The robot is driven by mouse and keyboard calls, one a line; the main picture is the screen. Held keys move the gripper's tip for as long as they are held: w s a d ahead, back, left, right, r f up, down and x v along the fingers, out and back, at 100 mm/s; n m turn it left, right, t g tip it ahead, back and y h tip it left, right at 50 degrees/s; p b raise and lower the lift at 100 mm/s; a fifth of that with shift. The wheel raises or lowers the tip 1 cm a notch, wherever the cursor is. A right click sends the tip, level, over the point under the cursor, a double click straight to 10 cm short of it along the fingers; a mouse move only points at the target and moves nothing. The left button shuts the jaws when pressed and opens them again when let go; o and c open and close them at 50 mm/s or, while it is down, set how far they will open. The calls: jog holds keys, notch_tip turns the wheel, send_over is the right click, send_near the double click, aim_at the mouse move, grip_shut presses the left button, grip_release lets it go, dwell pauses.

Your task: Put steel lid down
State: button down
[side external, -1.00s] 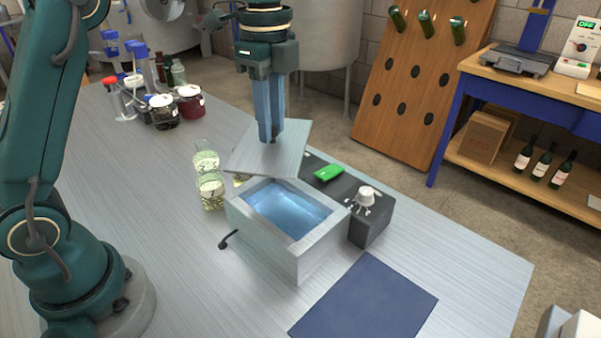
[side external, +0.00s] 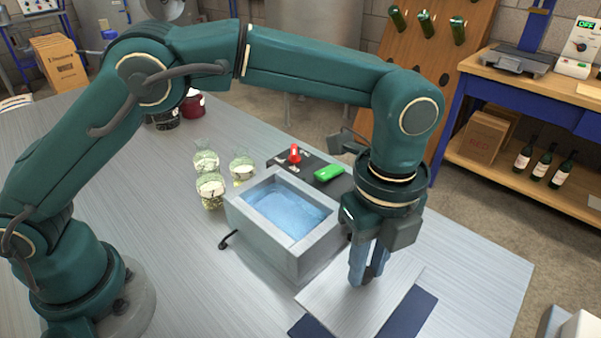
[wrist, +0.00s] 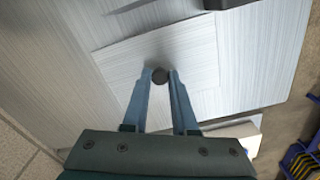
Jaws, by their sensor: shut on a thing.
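The steel lid (side external: 345,303) is a flat square brushed plate with a small black knob. My gripper (side external: 366,276) is shut on the lid's knob and points down, above the dark blue mat (side external: 412,312) at the front of the table. The lid covers much of the mat in the side view; whether it touches the mat I cannot tell. The steel water bath (side external: 305,257) is uncovered, with blue water showing.
The table (side external: 480,270) is bare to the right of the mat.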

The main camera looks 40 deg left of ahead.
aim_at(375, 294)
jog(key=shift+s+d+f, duration=0.2)
jog(key=shift+d+f, duration=0.4)
jog(key=shift+d, duration=0.35)
jog(key=shift+s+d+f, duration=0.1)
jog(key=shift+f, duration=1.95)
jog(key=shift+f, duration=0.15)
jog(key=c, duration=0.7)
grip_release()
